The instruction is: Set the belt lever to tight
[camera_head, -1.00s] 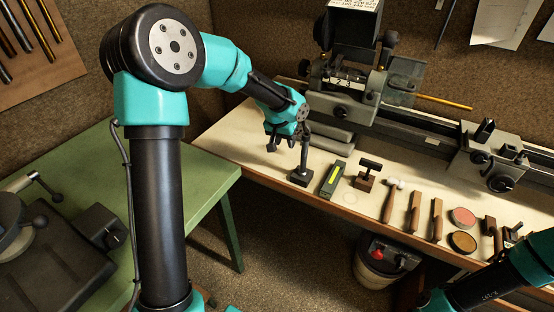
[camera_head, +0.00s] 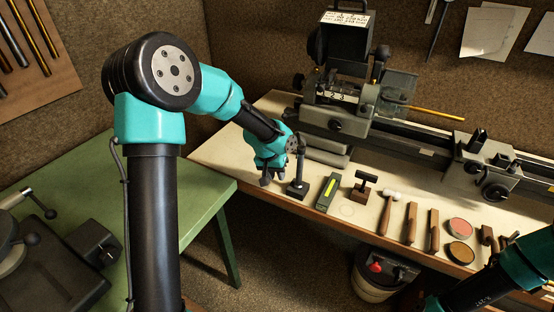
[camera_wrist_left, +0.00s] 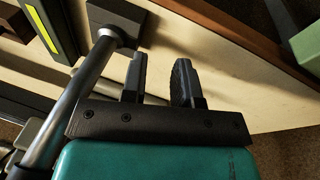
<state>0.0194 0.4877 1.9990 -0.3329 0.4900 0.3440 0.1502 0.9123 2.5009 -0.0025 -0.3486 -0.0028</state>
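No readable mark says which part is the belt lever. A dark lever with a round knob (camera_head: 381,54) stands up at the right of the lathe's headstock (camera_head: 336,120). A post with a dark square base (camera_head: 297,190) stands on the bench, and its metal rod (camera_wrist_left: 78,103) crosses the left of the left wrist view. My left gripper (camera_head: 268,177) hangs low beside this post, on its left and apart from the base. Its two fingers (camera_wrist_left: 158,80) are parted with nothing between them. My right gripper is out of view; only my right arm shows.
A bucket (camera_head: 374,284) stands below. A green table (camera_head: 190,215) is at left.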

